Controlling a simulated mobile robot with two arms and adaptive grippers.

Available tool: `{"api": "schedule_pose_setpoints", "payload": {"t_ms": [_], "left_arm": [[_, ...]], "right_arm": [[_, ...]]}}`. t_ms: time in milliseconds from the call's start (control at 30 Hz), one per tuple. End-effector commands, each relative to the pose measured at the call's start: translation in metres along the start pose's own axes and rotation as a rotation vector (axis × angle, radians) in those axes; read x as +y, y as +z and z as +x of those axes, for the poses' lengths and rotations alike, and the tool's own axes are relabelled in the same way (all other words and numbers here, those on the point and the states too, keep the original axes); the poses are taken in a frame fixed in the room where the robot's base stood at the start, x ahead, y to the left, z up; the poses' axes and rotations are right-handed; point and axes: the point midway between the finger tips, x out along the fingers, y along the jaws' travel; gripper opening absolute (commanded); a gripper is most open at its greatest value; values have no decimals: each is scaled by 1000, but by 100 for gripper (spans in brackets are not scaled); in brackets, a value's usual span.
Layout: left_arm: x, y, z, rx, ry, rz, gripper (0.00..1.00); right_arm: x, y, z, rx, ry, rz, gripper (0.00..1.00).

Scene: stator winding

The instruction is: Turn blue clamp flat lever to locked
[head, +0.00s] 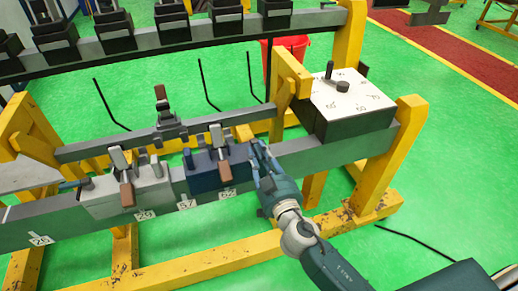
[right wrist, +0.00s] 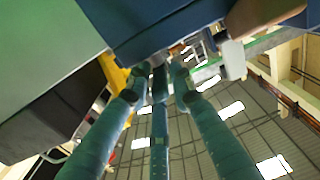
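The blue clamp (head: 202,182) sits on the grey rail in the head view. Its metal lever (head: 216,136) tilts upward, and a brown handle (head: 225,172) hangs in front of the block. My right gripper (head: 262,153) is just right of the blue clamp, with its fingers apart and nothing visible between them. In the right wrist view the fingers (right wrist: 156,77) point toward the blue block (right wrist: 150,28). The brown handle (right wrist: 268,14) shows at the top right there. Contact with the clamp cannot be told. My left gripper is not in view.
A grey clamp (head: 125,192) with a similar lever stands left of the blue one. A dark box with a white dial top (head: 352,92) is at the right end of the rail. Yellow posts (head: 392,160) carry the rail. Black clamps (head: 110,28) line the back rail.

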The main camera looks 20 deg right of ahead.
Motion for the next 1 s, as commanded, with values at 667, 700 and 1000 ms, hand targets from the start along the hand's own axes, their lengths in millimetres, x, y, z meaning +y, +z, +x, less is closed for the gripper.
{"api": "schedule_pose_setpoints", "payload": {"t_ms": [667, 700, 1000], "left_arm": [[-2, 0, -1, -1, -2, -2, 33], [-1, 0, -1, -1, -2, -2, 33], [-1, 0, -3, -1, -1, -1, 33]], "right_arm": [[0, 1, 6, -1, -1, 0, 0], [0, 1, 6, -1, -1, 0, 0], [4, 0, 6, -1, -65, -3, 0]]}}
